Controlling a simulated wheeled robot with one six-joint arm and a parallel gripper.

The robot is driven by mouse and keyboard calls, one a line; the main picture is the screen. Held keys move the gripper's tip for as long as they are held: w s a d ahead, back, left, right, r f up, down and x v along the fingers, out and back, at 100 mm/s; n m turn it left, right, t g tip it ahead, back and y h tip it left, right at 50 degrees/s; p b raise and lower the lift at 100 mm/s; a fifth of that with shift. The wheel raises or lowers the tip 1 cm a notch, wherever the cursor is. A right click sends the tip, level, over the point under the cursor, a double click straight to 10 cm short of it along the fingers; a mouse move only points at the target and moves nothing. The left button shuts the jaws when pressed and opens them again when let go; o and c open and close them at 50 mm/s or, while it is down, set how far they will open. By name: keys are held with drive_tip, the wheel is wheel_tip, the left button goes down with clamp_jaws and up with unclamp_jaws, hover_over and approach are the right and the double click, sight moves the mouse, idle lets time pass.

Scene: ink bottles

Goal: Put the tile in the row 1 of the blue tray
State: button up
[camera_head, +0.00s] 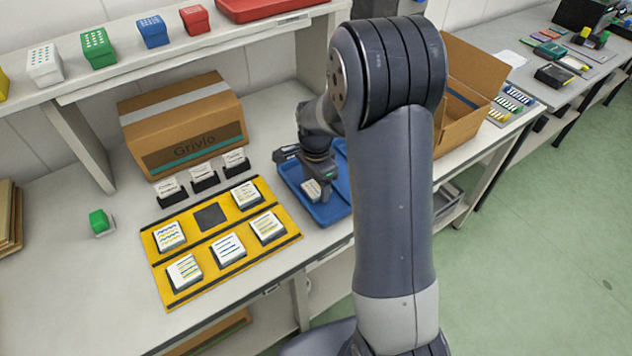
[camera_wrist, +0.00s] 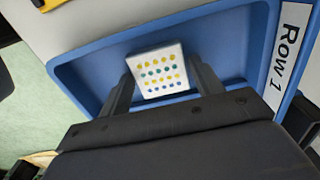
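A white tile (camera_wrist: 158,71) with rows of yellow, teal and blue dots lies between the fingers of my gripper (camera_wrist: 162,78) in the wrist view. The fingers sit against its two opposite sides, so the gripper appears shut on it. The blue tray (camera_wrist: 90,65) surrounds the tile in that view, with a white "Row 1" label on its right rim. In the head view my gripper (camera_head: 312,180) points down into the blue tray (camera_head: 340,208), with the tile (camera_head: 311,190) low inside it. Whether the tile touches the tray floor is unclear. My arm hides part of the tray.
A yellow rack (camera_head: 221,246) with several tiles and an empty dark slot (camera_head: 210,216) lies left of the tray. Three small card holders (camera_head: 204,180) and a closed cardboard box (camera_head: 184,125) stand behind. An open box (camera_head: 470,85) stands right of my arm.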

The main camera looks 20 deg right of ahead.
sight(316, 187)
drive_tip(key=shift+o, duration=1.4)
drive_tip(key=shift+r, duration=0.1)
wheel_tip(316, 187, up, 12)
